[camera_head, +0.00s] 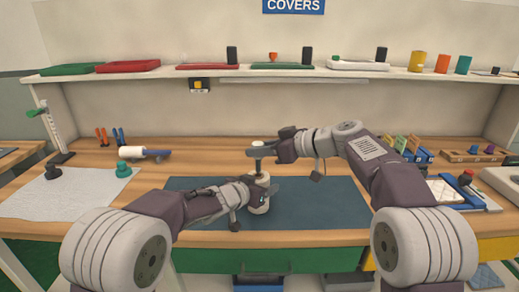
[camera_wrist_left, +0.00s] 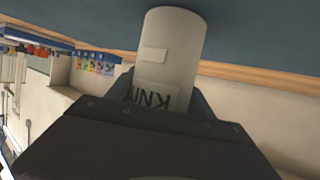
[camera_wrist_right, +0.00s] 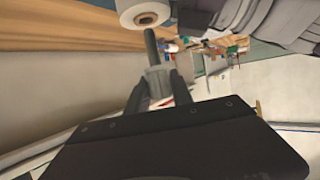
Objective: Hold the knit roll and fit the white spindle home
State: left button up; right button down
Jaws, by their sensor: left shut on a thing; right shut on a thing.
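The white knit roll (camera_head: 260,205) stands upright over the dark mat in the head view. My left gripper (camera_head: 253,190) is shut around it; the left wrist view shows the roll (camera_wrist_left: 172,50) with an upside-down label reading "KNI". My right gripper (camera_head: 268,150) is shut on the spindle (camera_head: 257,163) above the roll. In the right wrist view the spindle (camera_wrist_right: 151,50) has a dark rod and a pale grip end between the fingers. The rod's far end is close to the roll's brown-cored end face (camera_wrist_right: 146,19); I cannot tell whether it enters the core.
The dark blue mat (camera_head: 320,205) is bare on its right. A grey cloth (camera_head: 75,190) with a green knob lies left. A white-and-blue roller tool (camera_head: 140,154) lies behind it. A blue-edged tray (camera_head: 460,190) stands right. A shelf (camera_head: 210,73) with trays runs along the back.

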aim_at(260, 168)
jog(key=shift+f, duration=0.8)
dwell(0.4)
jog(key=shift+f, duration=0.3)
jog(key=shift+f, duration=1.9)
jog(key=c, duration=1)
grip_release()
jog(key=shift+c, duration=0.2)
jog(key=v, duration=1.2)
jog(key=shift+f, duration=0.1)
